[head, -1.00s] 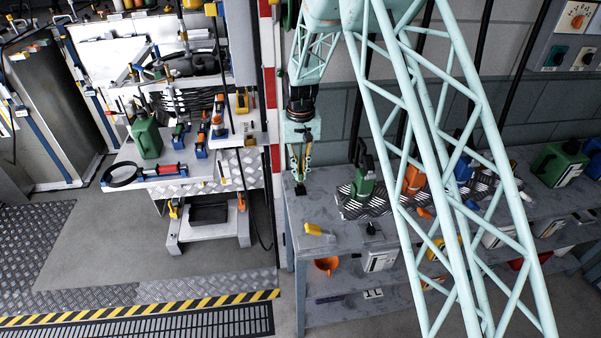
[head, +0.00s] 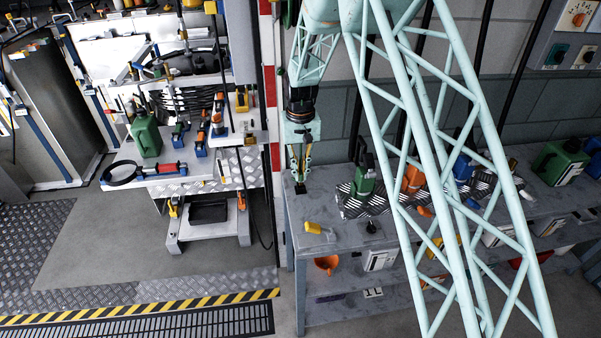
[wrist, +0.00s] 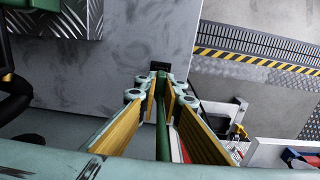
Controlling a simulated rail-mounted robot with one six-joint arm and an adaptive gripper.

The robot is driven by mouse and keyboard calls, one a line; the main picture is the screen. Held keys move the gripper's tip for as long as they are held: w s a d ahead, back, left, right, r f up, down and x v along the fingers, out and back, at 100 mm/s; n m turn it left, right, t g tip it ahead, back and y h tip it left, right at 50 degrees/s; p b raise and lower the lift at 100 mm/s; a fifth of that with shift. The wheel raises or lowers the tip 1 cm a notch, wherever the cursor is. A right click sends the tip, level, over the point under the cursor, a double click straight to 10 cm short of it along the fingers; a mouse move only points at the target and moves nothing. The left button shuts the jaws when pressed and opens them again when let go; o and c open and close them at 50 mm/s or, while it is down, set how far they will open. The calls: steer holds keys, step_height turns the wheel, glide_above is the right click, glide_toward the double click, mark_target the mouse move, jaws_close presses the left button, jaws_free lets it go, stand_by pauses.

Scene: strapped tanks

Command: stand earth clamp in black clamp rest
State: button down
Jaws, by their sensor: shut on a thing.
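My gripper (head: 300,178) points down over the left end of the grey workbench. In the wrist view its yellow-padded fingers (wrist: 163,98) are shut on a slim green piece, which I take for the earth clamp (wrist: 162,135). The clamp runs lengthwise between the fingers, and its far end is partly hidden by the fingertips. A small black block, apparently the clamp rest (wrist: 160,66), lies just beyond the fingertips. In the head view the black rest (head: 300,188) is on the bench close under the gripper. I cannot tell whether clamp and rest touch.
The grey workbench (head: 350,232) ends just left of the gripper, beside a red-and-white post (head: 271,90). A yellow-handled tool (head: 314,228) lies nearer the front. A green bottle-like tool (head: 364,180) stands on a tread-plate strip to the right. Bare bench lies between.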

steer(key=shift+f+b, duration=0.5)
steer(key=shift+f, duration=0.7)
stand_by(0.4)
steer(key=c, duration=2.7)
jaws_free()
steer(key=shift+r, duration=0.15)
steer(key=shift+r, duration=3.6)
steer(key=shift+a, duration=0.1)
